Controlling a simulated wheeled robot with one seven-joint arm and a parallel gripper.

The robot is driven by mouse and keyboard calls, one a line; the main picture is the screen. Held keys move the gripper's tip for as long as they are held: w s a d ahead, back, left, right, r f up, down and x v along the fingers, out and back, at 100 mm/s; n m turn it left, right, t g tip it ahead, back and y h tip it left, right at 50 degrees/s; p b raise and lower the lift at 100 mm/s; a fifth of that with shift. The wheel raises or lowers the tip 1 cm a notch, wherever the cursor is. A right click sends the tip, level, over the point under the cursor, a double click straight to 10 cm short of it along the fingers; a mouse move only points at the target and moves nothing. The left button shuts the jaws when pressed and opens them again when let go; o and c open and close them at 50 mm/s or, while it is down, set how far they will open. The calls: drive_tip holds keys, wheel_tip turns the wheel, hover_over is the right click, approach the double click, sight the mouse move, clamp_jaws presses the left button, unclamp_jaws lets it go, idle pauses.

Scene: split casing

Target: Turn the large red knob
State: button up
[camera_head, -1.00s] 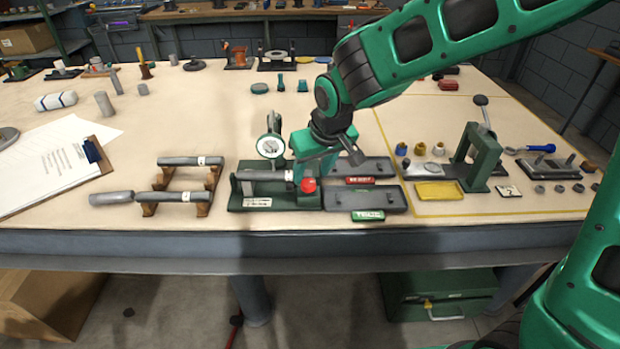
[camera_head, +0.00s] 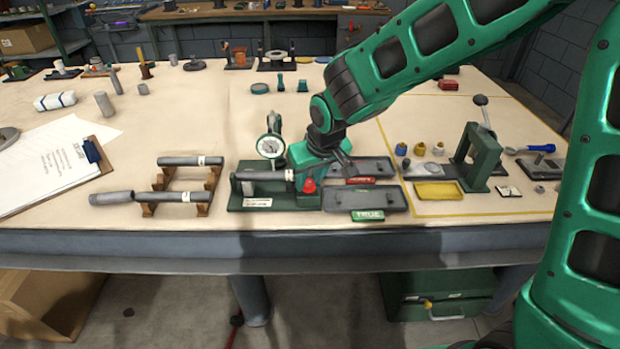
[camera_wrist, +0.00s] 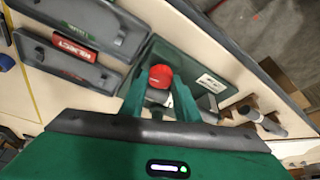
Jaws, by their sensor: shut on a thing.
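The large red knob (camera_head: 309,186) is on the right end of the green gauge fixture (camera_head: 232,201), which has a round dial (camera_head: 271,146) and a grey cylinder (camera_head: 262,175) lying across it. In the wrist view the red knob (camera_wrist: 161,76) shows between the tips of my gripper's two green fingers. My gripper (camera_head: 303,176) is shut on the knob from above. The fingers partly hide the knob's sides and the fixture behind it.
Two grey trays, one with a red label (camera_head: 360,181) and one with a green label (camera_head: 368,216), lie right of the fixture. A wooden rack with grey cylinders (camera_head: 187,196) stands left. A green press (camera_head: 480,157) stands further right.

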drive_tip(key=shift+m, duration=0.3)
drive_tip(key=m+h, duration=0.1)
drive_tip(key=m, duration=0.2)
drive_tip(key=shift+a+h, duration=0.1)
drive_tip(key=shift+h, duration=0.2)
drive_tip(key=shift+a+m+h, duration=0.1)
drive_tip(key=shift+m+h, duration=0.4)
drive_tip(key=shift+m, duration=0.85)
drive_tip(key=shift+a+m+h, duration=0.1)
drive_tip(key=shift+m+h, duration=0.4)
drive_tip(key=shift+m, duration=0.85)
drive_tip(key=shift+d, duration=0.1)
drive_tip(key=o, duration=1.1)
drive_tip(key=shift+c, duration=0.2)
drive_tip(key=shift+r, duration=0.1)
drive_tip(key=v, duration=1)
drive_tip(key=shift+r, duration=0.25)
drive_tip(key=shift+s, duration=0.15)
